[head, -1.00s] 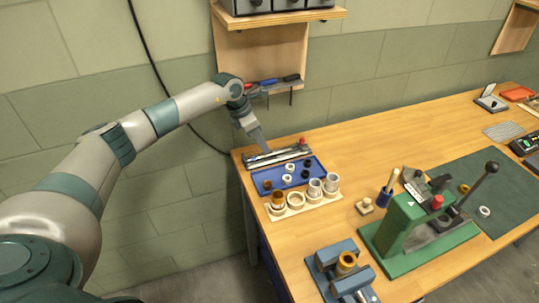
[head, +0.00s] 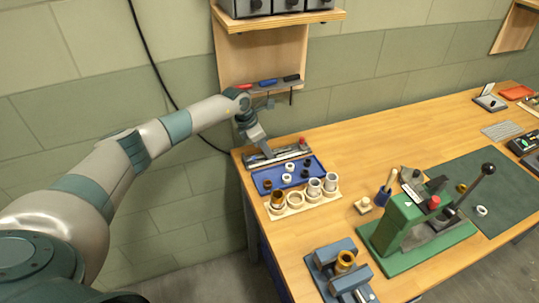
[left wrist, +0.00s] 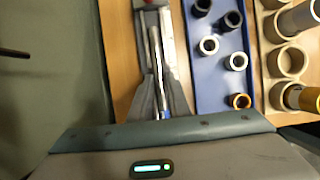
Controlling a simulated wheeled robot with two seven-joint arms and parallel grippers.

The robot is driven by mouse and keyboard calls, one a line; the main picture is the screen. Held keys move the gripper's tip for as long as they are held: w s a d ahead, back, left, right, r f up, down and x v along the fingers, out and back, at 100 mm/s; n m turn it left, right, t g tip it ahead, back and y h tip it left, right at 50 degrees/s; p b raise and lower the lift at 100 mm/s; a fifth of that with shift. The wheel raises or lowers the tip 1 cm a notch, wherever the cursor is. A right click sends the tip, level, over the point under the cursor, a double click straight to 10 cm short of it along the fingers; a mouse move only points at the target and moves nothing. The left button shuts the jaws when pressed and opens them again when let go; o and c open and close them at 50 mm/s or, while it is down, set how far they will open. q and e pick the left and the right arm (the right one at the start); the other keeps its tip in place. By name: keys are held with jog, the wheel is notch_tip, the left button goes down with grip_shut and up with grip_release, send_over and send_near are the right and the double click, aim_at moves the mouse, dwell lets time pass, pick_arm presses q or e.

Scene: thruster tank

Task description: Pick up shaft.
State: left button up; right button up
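The shaft (left wrist: 155,50) is a thin grey metal rod lying lengthwise along a narrow grey holder (left wrist: 167,35) at the left end of the bench. In the head view the holder (head: 290,154) lies behind the blue tray. My left gripper (head: 268,154) points down at the holder's left part. In the left wrist view its two grey fingers (left wrist: 160,78) are apart, one on each side of the shaft's near end. I cannot tell whether they touch it. My right gripper is not in view.
A blue tray (head: 263,187) with several small rings and a pale block (head: 290,212) with cups stand in front of the holder. A green press (head: 400,230) and a blue-grey vise (head: 325,262) are further right. A tool rack (head: 265,90) hangs on the wall behind.

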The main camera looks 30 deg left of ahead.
pick_arm(q)
grip_shut()
jog(key=shift+r, duration=0.2)
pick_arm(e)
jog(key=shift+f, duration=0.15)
